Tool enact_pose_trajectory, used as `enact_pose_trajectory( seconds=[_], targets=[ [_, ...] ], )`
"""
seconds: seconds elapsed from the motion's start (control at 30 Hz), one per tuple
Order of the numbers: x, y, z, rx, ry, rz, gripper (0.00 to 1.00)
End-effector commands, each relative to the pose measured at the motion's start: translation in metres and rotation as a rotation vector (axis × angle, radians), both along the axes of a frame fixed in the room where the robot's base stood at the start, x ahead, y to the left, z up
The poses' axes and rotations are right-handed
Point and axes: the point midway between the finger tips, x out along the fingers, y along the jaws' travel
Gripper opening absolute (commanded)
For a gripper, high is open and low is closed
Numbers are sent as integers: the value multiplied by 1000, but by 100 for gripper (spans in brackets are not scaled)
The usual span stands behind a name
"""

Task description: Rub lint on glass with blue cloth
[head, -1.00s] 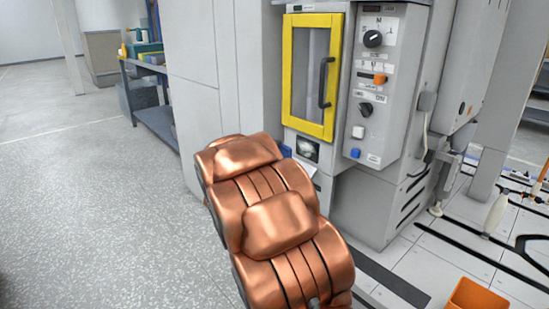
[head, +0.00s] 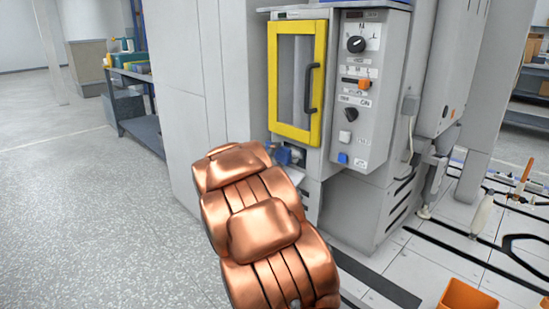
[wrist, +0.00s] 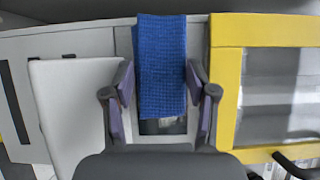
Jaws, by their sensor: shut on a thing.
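The blue cloth (wrist: 162,65) is a textured strip in the wrist view. My gripper (wrist: 161,82) is shut on it, with a dark finger with a purple pad on each side. In the head view my arm hides most of the gripper, and a small blue patch of cloth (head: 283,155) shows past its end. The glass (head: 296,75) is a tall pane in a yellow-framed door of a grey machine. In the wrist view the glass (wrist: 280,95) lies to the right of the cloth, apart from it. I cannot make out any lint.
A dark handle (head: 312,90) stands out on the door's right side. A control panel (head: 357,88) with knobs and buttons is right of the door. An orange bin (head: 465,297) is at the lower right. The floor at left is open, with a shelf (head: 145,120) behind.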

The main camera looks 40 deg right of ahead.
Motion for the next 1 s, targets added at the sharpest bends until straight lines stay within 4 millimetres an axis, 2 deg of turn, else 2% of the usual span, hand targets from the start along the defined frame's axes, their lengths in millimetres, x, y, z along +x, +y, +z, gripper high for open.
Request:
enact_pose_trajectory(
  seconds=[1.0],
  targets=[
    [0, -10, 0, 0, 0, 0, 30]
  ],
)
